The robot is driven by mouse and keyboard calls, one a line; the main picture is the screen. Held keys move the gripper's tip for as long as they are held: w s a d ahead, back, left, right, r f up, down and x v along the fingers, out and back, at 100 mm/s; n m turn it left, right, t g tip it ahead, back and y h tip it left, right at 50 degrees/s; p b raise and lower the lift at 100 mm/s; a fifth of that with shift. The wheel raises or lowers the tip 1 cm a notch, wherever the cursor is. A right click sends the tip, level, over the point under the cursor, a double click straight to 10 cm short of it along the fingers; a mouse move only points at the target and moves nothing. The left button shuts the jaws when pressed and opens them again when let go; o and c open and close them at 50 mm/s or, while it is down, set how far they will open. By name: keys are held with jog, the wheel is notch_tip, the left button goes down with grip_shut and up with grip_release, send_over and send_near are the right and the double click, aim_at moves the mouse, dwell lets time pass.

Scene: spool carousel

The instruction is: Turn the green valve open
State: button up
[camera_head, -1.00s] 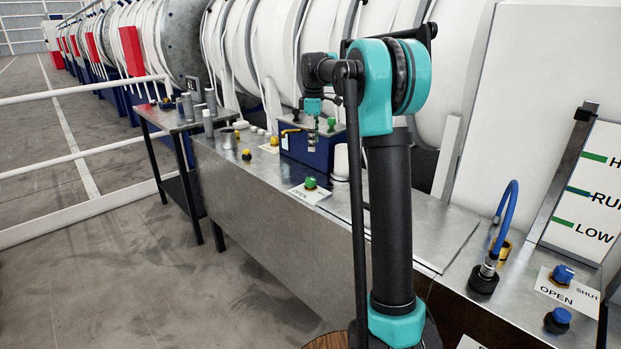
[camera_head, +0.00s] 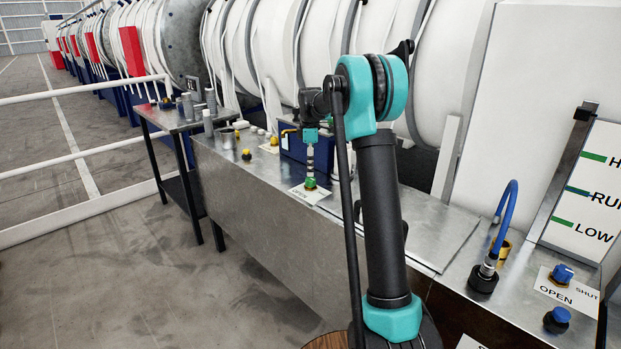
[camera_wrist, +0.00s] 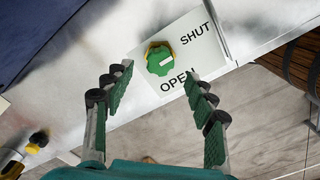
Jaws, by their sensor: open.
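The green valve (camera_head: 310,183) sits on a white label plate on the metal bench. In the wrist view the green valve knob (camera_wrist: 161,61) has a white pointer mark and a yellow collar behind it. The label (camera_wrist: 190,25) reads SHUT at the upper right and OPEN below the knob. The white mark lies roughly level, pointing between the two words. My gripper (camera_wrist: 158,80) is open, its green-padded fingers spread below and to either side of the knob. In the head view my gripper (camera_head: 310,172) hangs right above the valve. I cannot tell whether it touches it.
A dark blue box (camera_head: 295,146) stands behind the valve. A blue hose (camera_head: 507,215) and a blue valve (camera_head: 563,274) are at the right. The bench's front edge is close to the valve.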

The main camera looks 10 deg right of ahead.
aim_at(311, 178)
jog(key=shift+f, duration=2.45)
jog(key=c, duration=1.2)
jog(key=shift+o, duration=0.2)
